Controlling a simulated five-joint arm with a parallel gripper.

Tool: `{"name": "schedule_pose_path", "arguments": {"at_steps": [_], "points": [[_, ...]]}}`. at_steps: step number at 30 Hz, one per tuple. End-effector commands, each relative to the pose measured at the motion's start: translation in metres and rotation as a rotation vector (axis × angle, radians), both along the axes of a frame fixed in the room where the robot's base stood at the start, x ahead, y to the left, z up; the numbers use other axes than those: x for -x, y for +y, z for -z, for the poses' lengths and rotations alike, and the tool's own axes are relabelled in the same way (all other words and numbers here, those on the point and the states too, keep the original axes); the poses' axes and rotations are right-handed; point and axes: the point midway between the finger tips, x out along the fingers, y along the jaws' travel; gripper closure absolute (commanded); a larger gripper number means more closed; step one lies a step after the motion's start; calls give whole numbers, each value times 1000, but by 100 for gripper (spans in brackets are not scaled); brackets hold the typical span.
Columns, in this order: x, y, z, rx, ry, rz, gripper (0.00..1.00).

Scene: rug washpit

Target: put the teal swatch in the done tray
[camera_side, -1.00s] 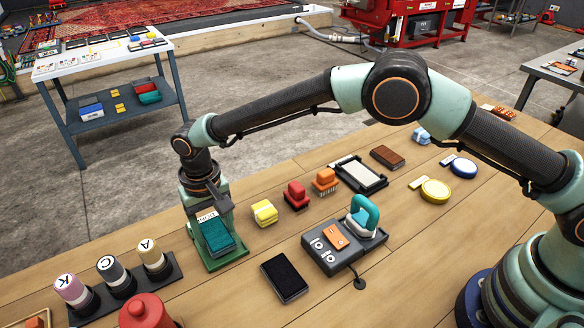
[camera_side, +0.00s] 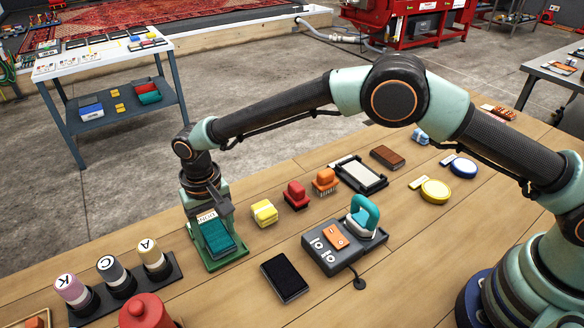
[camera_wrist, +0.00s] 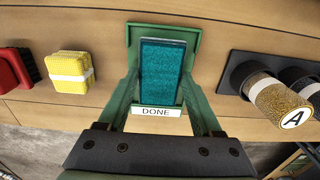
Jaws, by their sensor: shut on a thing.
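The teal swatch (camera_wrist: 161,72) is a dark teal, textured rectangle; it also shows in the side view (camera_side: 217,238). It lies within the outline of the green done tray (camera_wrist: 133,37), whose white label reads DONE. The tray also shows in the side view (camera_side: 240,256), at the left of the bench below my wrist. My gripper (camera_wrist: 161,98) reaches down over the label end of the tray, with a finger on each side of the swatch, and is shut on it. I cannot tell whether the swatch touches the tray floor.
A yellow block (camera_side: 264,213) and a red brush (camera_side: 296,195) stand right of the tray. A black rack (camera_side: 172,292) with several lettered bottles is to the left. A dark flat pad (camera_side: 286,277) and a grey station (camera_side: 325,262) lie in front. Bare wood surrounds the tray.

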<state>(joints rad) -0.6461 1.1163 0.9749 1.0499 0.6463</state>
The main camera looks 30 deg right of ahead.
Motion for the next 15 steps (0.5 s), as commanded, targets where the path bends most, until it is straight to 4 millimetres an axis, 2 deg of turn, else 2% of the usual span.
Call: {"name": "schedule_pose_path", "arguments": {"at_steps": [14, 15], "points": [[0, 0, 3, 0, -1, 0, 89], [0, 0, 3, 0, -1, 0, 22]]}}
